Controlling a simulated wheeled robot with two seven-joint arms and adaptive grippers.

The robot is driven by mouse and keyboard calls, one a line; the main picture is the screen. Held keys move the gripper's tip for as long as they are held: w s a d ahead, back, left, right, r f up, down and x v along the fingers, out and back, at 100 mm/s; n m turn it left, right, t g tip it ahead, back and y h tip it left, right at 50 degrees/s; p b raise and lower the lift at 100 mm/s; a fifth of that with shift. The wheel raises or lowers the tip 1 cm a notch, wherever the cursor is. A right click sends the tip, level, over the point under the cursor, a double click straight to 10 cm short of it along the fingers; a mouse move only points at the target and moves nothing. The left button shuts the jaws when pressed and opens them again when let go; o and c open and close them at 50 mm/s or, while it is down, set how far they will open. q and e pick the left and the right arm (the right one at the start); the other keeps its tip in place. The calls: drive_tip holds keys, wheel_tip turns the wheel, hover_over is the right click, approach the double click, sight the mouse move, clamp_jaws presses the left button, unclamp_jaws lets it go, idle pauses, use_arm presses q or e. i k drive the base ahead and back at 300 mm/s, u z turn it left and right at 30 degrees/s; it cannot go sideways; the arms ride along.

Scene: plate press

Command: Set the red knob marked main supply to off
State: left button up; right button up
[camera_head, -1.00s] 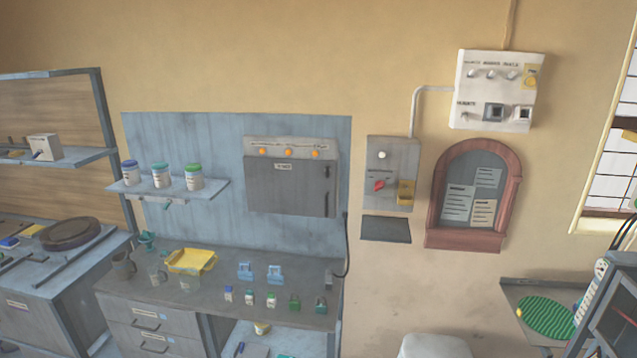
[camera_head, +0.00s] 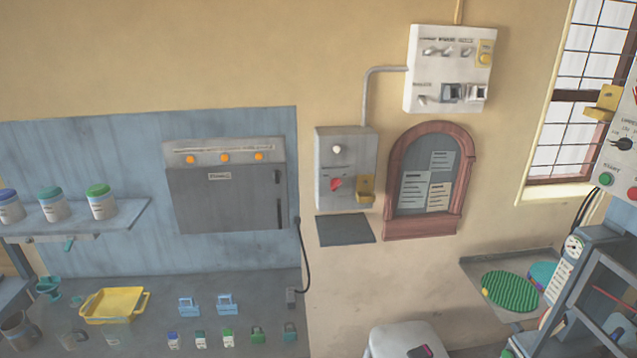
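A red knob (camera_head: 336,184) sits on the front of a grey wall box (camera_head: 326,163), in the middle of the view. The knob looks tilted. Its marking is too small to read. A pale round lamp or button (camera_head: 337,149) is above it, and a yellow bracket-like part (camera_head: 366,189) is at the box's lower right. A conduit (camera_head: 368,95) runs from the box up to a white panel (camera_head: 448,68) with several small switches. Neither of my grippers shows in the head view.
A grey cabinet (camera_head: 225,190) hangs left of the box above a workbench (camera_head: 255,285) with a yellow tray (camera_head: 114,304), padlocks and small bottles. A stool (camera_head: 405,338) stands below. A machine (camera_head: 600,270) stands at the right.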

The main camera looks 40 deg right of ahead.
sight(336, 183)
drive_tip(key=z, duration=0.35)
drive_tip(key=i, duration=0.65)
drive_tip(key=z, duration=0.6)
